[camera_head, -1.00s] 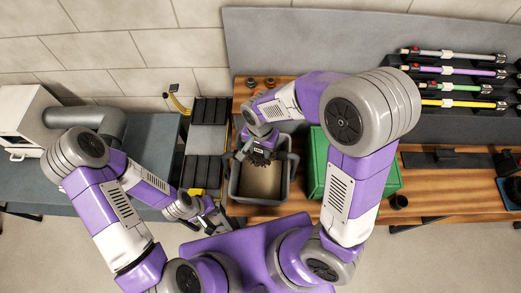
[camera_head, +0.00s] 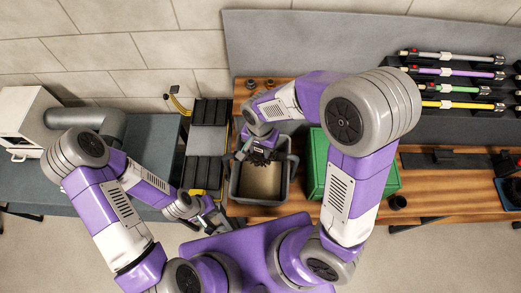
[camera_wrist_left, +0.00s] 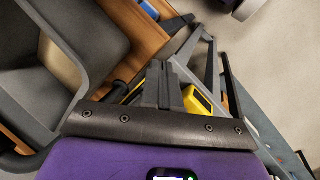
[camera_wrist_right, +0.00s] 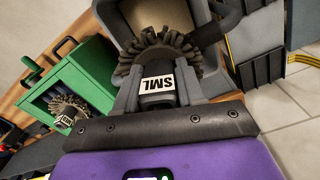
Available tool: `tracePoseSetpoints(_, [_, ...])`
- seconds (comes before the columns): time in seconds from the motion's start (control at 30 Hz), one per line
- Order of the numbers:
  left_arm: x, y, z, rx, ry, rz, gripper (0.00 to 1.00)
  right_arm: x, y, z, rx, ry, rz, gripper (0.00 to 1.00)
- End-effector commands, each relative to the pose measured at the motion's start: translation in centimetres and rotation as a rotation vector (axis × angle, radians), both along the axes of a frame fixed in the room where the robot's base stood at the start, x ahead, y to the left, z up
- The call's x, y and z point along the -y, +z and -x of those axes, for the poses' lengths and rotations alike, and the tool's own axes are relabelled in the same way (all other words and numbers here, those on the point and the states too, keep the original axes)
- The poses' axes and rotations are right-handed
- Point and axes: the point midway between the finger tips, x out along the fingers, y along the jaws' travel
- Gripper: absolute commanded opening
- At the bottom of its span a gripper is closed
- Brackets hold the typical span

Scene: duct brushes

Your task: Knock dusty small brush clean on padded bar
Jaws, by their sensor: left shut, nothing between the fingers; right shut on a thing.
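My right gripper (camera_wrist_right: 157,90) is shut on the small brush (camera_wrist_right: 160,48), which has dark bristles and a white SML label. In the head view the brush (camera_head: 258,156) is over the grey bin (camera_head: 233,185), toward its far side. A thick dark bar (camera_wrist_right: 217,26) runs along the bin's side in the right wrist view; I take it for the padded bar. The bristles are close to it, but I cannot tell whether they touch. My left gripper (camera_wrist_left: 162,85) is shut and empty, low beside the bin's near left corner in the head view (camera_head: 222,224).
A green box (camera_head: 315,165) stands right of the bin, with another labelled brush (camera_wrist_right: 70,108) in it. Coloured rods (camera_head: 460,71) hang at the back right.

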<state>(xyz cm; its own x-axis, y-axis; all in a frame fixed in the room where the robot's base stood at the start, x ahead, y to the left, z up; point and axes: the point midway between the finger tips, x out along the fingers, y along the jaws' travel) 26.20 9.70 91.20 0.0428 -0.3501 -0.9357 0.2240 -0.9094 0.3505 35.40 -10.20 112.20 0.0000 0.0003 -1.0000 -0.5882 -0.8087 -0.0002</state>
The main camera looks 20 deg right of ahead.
Motion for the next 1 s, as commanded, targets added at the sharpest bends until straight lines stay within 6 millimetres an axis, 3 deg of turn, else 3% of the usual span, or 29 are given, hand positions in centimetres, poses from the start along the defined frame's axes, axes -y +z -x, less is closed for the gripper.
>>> tracePoseSetpoints(0.23, [0.0,-0.6,0.1,-0.002,0.000,0.000,0.00,0.0,-0.7,0.0,0.000,0.000,0.000,0.00])
tracePoseSetpoints(0.53, [-0.1,-4.0,0.3,-0.008,0.000,0.000,0.00,0.0,-4.8,0.0,-0.001,0.000,0.001,0.00])
tracePoseSetpoints(1.0, [0.0,0.4,-0.1,0.004,-0.001,0.000,0.00,0.0,0.2,0.0,0.001,0.000,-0.001,0.00])
